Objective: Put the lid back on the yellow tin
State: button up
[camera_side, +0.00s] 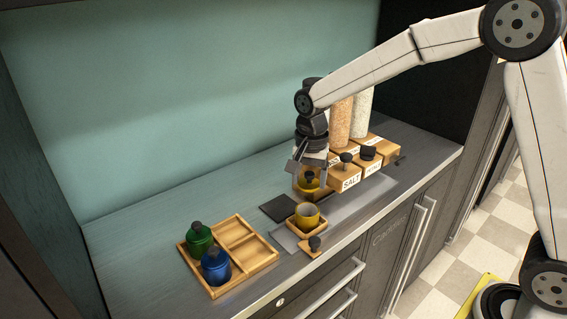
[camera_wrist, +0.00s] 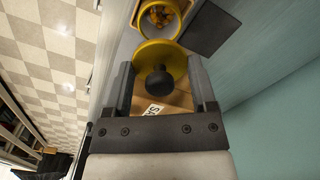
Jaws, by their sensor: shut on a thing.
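The yellow tin (camera_side: 307,217) stands open and upright in a small wooden holder (camera_side: 308,232). In the wrist view the tin (camera_wrist: 144,23) shows at the top edge with small orange-yellow pieces inside. The yellow lid (camera_side: 304,188) with its black knob is between the fingers of my gripper (camera_side: 309,172), raised above and just behind the tin in the side view. The wrist view shows the lid (camera_wrist: 175,62) with both fingers of my gripper (camera_wrist: 161,72) at its sides. The lid and tin appear apart.
A wooden tray (camera_side: 262,263) at the left holds a green tin (camera_side: 199,240) and a blue tin (camera_side: 216,266). A dark square mat (camera_side: 278,208) lies beside the yellow tin. A wooden box labelled SALT (camera_side: 346,181) and tall jars stand close at the right. A small knobbed wooden piece (camera_side: 311,249) lies in front.

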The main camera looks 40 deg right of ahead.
jog(key=shift+f, duration=3.1)
jog(key=shift+f, duration=0.2)
dwell(0.4)
jog(key=o, duration=1.1)
jog(key=shift+r, duration=0.2)
jog(key=shift+r, duration=3.3)
grip_shut()
